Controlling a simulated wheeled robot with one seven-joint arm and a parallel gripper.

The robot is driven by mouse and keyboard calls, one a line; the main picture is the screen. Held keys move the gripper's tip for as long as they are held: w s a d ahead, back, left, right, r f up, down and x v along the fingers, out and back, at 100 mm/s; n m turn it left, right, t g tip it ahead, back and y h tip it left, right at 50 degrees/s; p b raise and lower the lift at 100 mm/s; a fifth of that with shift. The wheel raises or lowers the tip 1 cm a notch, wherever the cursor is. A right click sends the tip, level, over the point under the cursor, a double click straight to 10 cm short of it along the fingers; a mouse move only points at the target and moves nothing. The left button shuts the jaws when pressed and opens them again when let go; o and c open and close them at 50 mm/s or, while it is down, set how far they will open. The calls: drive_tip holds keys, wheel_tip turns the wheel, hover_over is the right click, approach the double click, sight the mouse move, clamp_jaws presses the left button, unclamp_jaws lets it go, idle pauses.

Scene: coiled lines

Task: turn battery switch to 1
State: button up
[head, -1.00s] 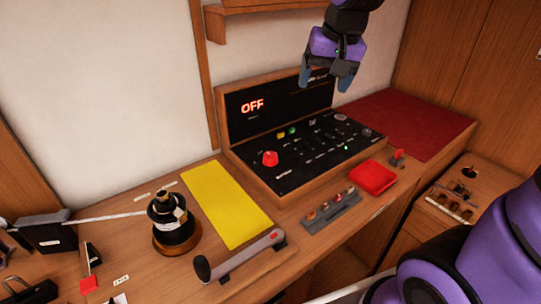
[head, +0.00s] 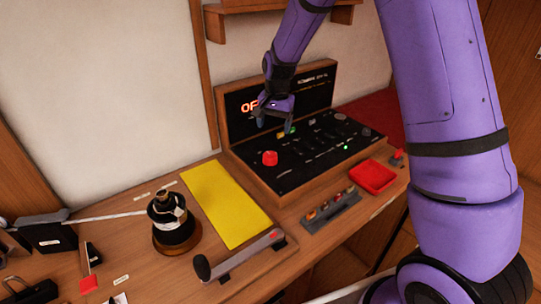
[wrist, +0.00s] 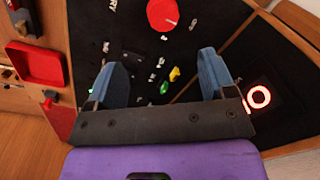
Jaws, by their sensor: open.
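The battery switch looks to be the red round knob (head: 270,158) at the left end of the black control panel (head: 300,176). In the wrist view a red knob (wrist: 163,14) with a small white mark shows at the top, beyond my fingertips. My gripper (head: 272,122) is open and empty, above the panel and a little behind the knob, apart from it. In the wrist view its two blue-grey fingers (wrist: 160,72) are spread wide. The lit display (head: 249,106) on the upright back panel is partly hidden by my gripper; an "O" (wrist: 259,97) shows in the wrist view.
A yellow mat (head: 226,204), a winch (head: 172,222) and a crank handle (head: 240,255) are left of the panel. A small switch block (head: 331,208) and a red tray (head: 372,176) stand in front. A wooden shelf (head: 240,18) juts from the wall above.

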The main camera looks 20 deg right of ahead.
sight(271, 155)
drive_tip(key=f, duration=0.4)
drive_tip(key=w+f, duration=0.1)
drive_tip(key=f, duration=0.7)
drive_tip(key=shift+w+a+f, duration=0.15)
drive_tip(key=shift+a+f, duration=0.2)
drive_tip(key=c, duration=0.9)
